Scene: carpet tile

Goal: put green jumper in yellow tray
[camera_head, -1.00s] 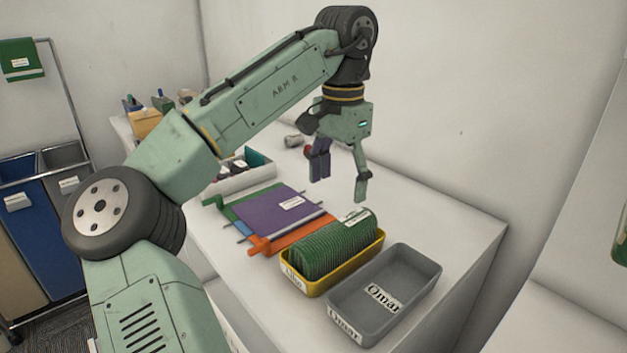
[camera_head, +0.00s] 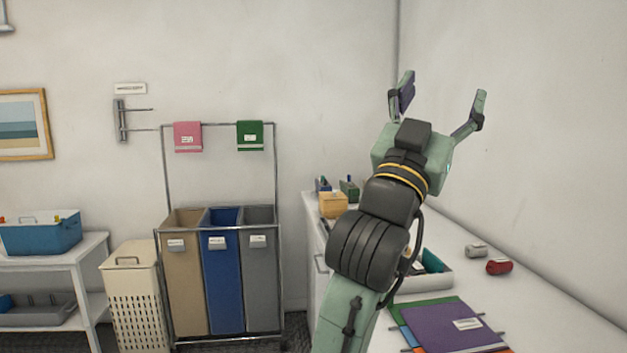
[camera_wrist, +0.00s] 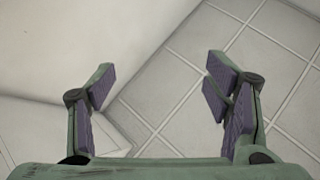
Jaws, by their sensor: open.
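My gripper (camera_head: 444,85) is raised above the white counter with its jaws spread and nothing between them. In the wrist view my gripper (camera_wrist: 157,85) is also open and empty, with pale wall and square tiles beyond. The yellow tray is outside both current views. No thing in them can be surely told as the green jumper; a small green cloth with a white label (camera_head: 250,136) hangs on the rack's top rail, well left of my gripper.
A purple flat item (camera_head: 445,335) lies over green and orange ones on the white counter (camera_head: 545,325). A rack holds beige (camera_head: 185,285), blue (camera_head: 223,285) and grey (camera_head: 259,285) bins. The air around my gripper is clear.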

